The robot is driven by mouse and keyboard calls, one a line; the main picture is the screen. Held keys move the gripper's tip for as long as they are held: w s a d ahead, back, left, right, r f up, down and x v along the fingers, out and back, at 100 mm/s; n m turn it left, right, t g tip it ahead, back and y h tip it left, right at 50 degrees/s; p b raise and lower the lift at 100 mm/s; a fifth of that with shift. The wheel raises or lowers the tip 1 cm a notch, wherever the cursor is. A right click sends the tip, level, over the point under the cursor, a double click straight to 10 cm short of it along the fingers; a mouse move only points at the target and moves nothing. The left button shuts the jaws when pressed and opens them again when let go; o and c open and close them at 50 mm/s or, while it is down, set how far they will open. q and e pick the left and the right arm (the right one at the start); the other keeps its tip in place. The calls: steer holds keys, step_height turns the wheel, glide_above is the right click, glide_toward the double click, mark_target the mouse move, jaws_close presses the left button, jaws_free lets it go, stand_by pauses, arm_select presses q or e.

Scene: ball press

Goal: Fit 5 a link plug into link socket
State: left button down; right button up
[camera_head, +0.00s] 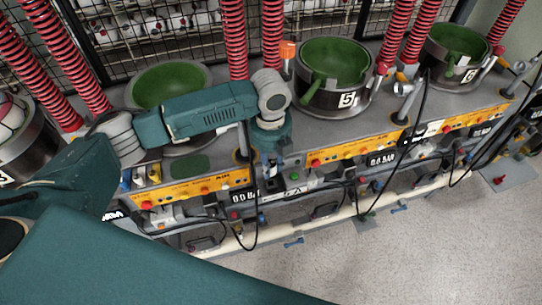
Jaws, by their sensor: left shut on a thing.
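My left gripper (271,166) points down at the front edge of the grey bench, just left of the panel marked 5 A (293,191). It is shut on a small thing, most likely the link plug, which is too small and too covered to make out. A green round fitting (295,176) sits on the 5 A panel, right of the gripper and apart from it. I cannot tell which fitting is the link socket. My right gripper is not in view.
Drums with green bowls stand on the bench, one marked 5 (347,99) and one marked 6 (468,75). Orange control panels (350,146) line the front. Black cables (367,213) hang below. Red coiled hoses (233,40) rise behind. The speckled floor (420,255) is mostly clear.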

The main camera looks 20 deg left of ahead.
mark_target(271, 172)
arm_select(q)
steer(key=shift+w+r+m, duration=0.1)
steer(key=shift+m, duration=0.2)
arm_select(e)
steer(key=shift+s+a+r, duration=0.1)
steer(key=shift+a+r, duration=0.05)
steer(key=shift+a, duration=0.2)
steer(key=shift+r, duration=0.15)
arm_select(q)
steer(key=shift+r+p, duration=0.15)
steer(key=shift+p, duration=0.15)
steer(key=shift+f+b, duration=0.75)
steer(key=shift+f, duration=1.4)
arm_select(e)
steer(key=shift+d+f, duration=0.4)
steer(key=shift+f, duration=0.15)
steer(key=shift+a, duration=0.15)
arm_select(q)
steer(key=shift+f, duration=0.1)
